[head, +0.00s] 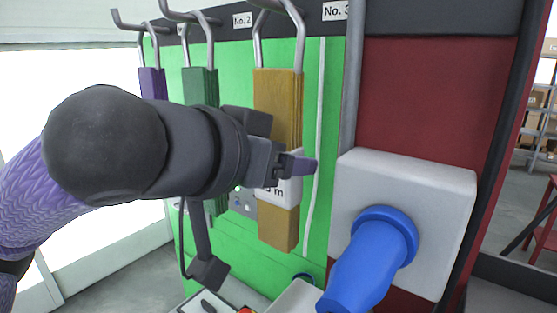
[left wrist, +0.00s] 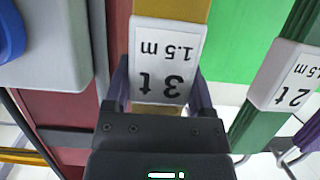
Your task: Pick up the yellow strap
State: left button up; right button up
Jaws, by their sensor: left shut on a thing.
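The yellow strap (head: 279,110) hangs folded from a metal hook under the "No. 3" sign in the head view. Its white label, reading "3t 1.5 m", shows upside down in the left wrist view (left wrist: 165,60). My left gripper (head: 300,167) is at the label's height in the head view. In the left wrist view its two fingers (left wrist: 159,95) stand on either side of the label and are shut on the strap there. My arm hides part of the label in the head view. My right gripper is in neither view.
A green strap (head: 200,88) and a purple strap (head: 152,84) hang on hooks to the left of the yellow one. A white box (head: 440,190) with a blue plug (head: 372,255) juts out from the red panel on the right.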

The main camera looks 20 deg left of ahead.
aim_at(277, 126)
pick_arm(q)
jog(key=shift+r, duration=0.1)
grip_shut()
notch_tip(277, 126, up, 3)
jog(key=shift+s+r+b, duration=0.15)
jog(key=shift+r+b, duration=0.05)
jog(key=shift+b, duration=0.15)
jog(key=s+a+b, duration=0.2)
jog(key=s+a, duration=0.1)
jog(key=s, duration=0.5)
jog(key=s+a+b, duration=0.3)
jog(key=s, duration=0.5)
jog(key=shift+s, duration=0.35)
jog(key=shift+f, duration=0.1)
